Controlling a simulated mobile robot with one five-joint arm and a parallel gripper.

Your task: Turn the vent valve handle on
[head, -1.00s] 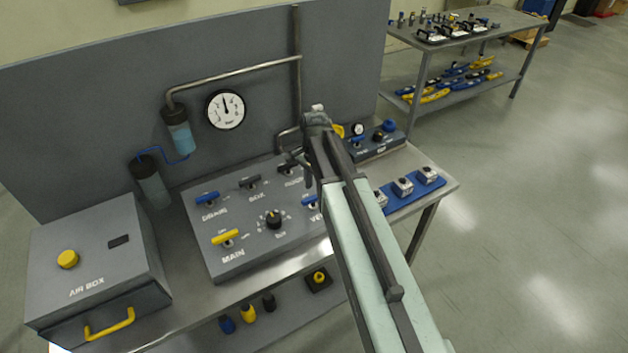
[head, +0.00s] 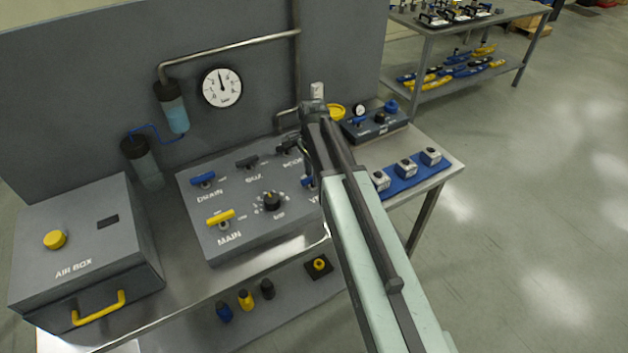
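The vent valve handle (head: 309,183) is a small blue lever on the right part of the sloped grey control panel (head: 240,240). Only its left end shows; my arm covers the rest and most of its label. My gripper (head: 300,150) hangs at the far end of my arm, in front of the panel's upper right part, just above the vent handle in the picture. Its fingers are small and dark against the panel, so I cannot tell whether they are open or touch anything.
A blue drain handle (head: 203,179), a yellow main handle (head: 221,217) and a black knob (head: 272,201) sit on the panel. An air box (head: 85,255) stands left, a blue tray (head: 395,188) right. A gauge (head: 222,88) and a pipe (head: 230,48) are behind.

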